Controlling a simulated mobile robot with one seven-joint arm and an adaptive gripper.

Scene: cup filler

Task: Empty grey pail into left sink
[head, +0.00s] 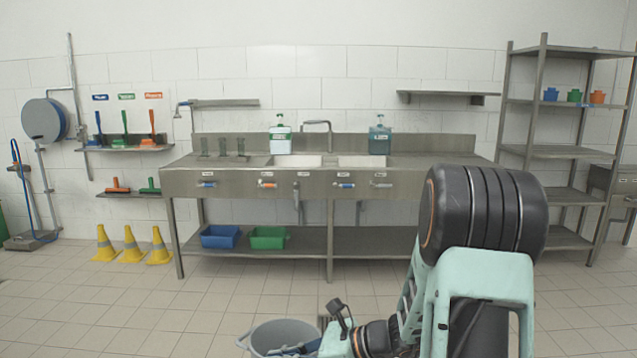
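A grey pail (268,331) stands at the bottom edge of the head view, cut off by the frame. Dark and bluish shapes show inside its rim; I cannot tell what they are. My arm reaches in from the lower right, and its end with my gripper (318,346) is at the pail's right side. The fingers are not clear, so I cannot tell if they are open or touch the pail. The left sink (297,161) is a basin in the steel counter against the back wall, left of the right sink (361,161).
The steel counter (240,180) holds several grey-green cups and two soap bottles (280,138) (380,138). A faucet (318,124) stands between the sinks. Blue and green bins (220,237) sit below. Yellow cones (131,246) stand left, a shelf rack (568,152) right.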

